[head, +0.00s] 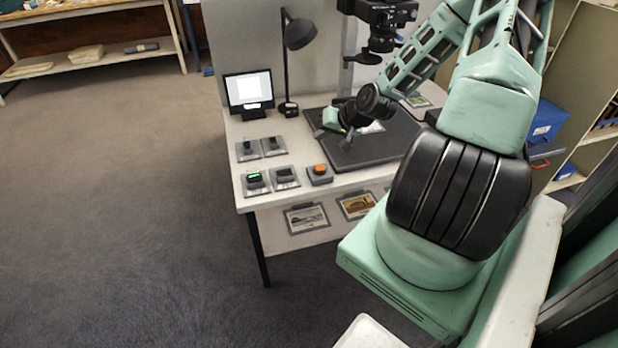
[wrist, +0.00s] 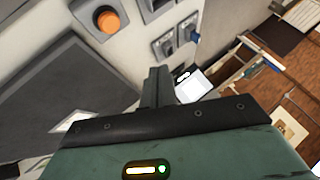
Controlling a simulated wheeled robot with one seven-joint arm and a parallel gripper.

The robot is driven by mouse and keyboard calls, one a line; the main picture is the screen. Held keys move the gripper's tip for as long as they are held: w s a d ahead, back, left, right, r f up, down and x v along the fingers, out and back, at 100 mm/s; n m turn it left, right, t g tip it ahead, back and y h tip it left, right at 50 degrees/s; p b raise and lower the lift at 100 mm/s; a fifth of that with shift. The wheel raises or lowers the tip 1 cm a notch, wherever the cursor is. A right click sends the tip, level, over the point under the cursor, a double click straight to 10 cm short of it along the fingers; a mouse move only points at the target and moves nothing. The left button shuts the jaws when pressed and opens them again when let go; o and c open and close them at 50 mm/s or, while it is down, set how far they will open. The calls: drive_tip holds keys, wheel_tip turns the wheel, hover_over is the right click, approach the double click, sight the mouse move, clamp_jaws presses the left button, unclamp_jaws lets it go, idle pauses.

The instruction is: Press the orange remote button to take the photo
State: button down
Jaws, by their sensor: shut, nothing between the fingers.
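The orange button (head: 320,169) is a round cap on a small grey box near the front edge of the white table. It also shows at the upper left of the wrist view (wrist: 109,21). My gripper (head: 318,133) is above the table, behind the button in the head view and apart from it. In the wrist view my gripper's dark fingers (wrist: 155,74) are together with nothing between them, and the button lies off to their left. A black camera (head: 380,14) hangs over the dark mat (head: 362,154). A photo (head: 372,127) on the mat is partly hidden by my arm.
Several small devices on metal plates (head: 285,177) stand left of the button. A monitor (head: 249,92) and a black desk lamp (head: 299,34) stand at the back left. Framed pictures (head: 306,218) lie on the lower shelf. Open carpet is at the left.

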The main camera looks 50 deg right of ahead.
drive_tip(key=shift+s+d+f, duration=0.1)
drive_tip(key=shift+d+f, duration=0.05)
drive_tip(key=shift+d, duration=0.1)
drive_tip(key=shift+f, duration=0.1)
drive_tip(key=b, duration=0.8)
hover_over(323, 169)
wheel_tip(323, 169, down, 7)
drive_tip(key=shift+f, duration=0.8)
drive_tip(key=shift+f, duration=0.15)
idle(1.1)
drive_tip(key=shift+f, duration=0.25)
drive_tip(key=shift+f+b, duration=0.3)
drive_tip(key=shift+f, duration=0.25)
idle(0.7)
drive_tip(key=shift+r, duration=0.15)
drive_tip(key=shift+r+p, duration=0.8)
drive_tip(key=shift+p, duration=0.2)
